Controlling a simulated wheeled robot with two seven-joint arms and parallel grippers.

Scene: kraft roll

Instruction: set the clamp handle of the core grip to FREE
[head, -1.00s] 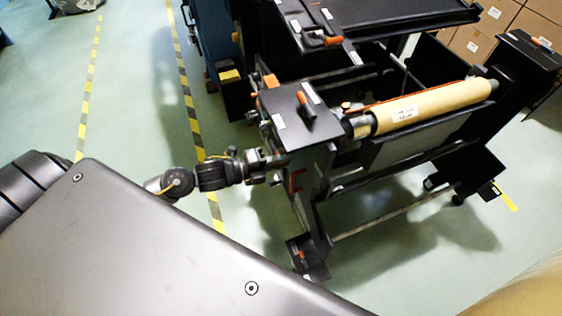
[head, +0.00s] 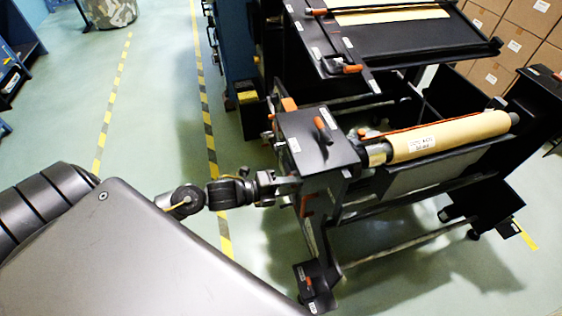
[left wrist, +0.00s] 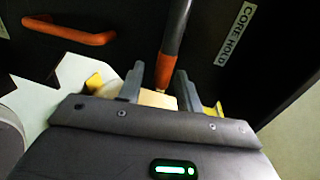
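The black stand (head: 345,160) holds a kraft paper roll (head: 450,136) on a metal core. My left gripper (head: 294,184) is at the stand's left end, just below its top plate. In the left wrist view, its two fingers (left wrist: 160,82) are apart. A lever with an orange grip and dark shaft (left wrist: 173,45) runs down between them in the picture; contact cannot be told. A label reading CORE HOLD (left wrist: 235,34) is on the dark panel to the right. No FREE marking is legible. Another orange-gripped handle (head: 323,130) lies on the top plate. My right gripper is not in view.
A curved orange handle (left wrist: 70,32) is on the panel left of the lever. A second black machine (head: 390,50) stands behind, with cartons (head: 510,45) at the back right. The green floor left of the stand is clear, with striped tape (head: 210,140).

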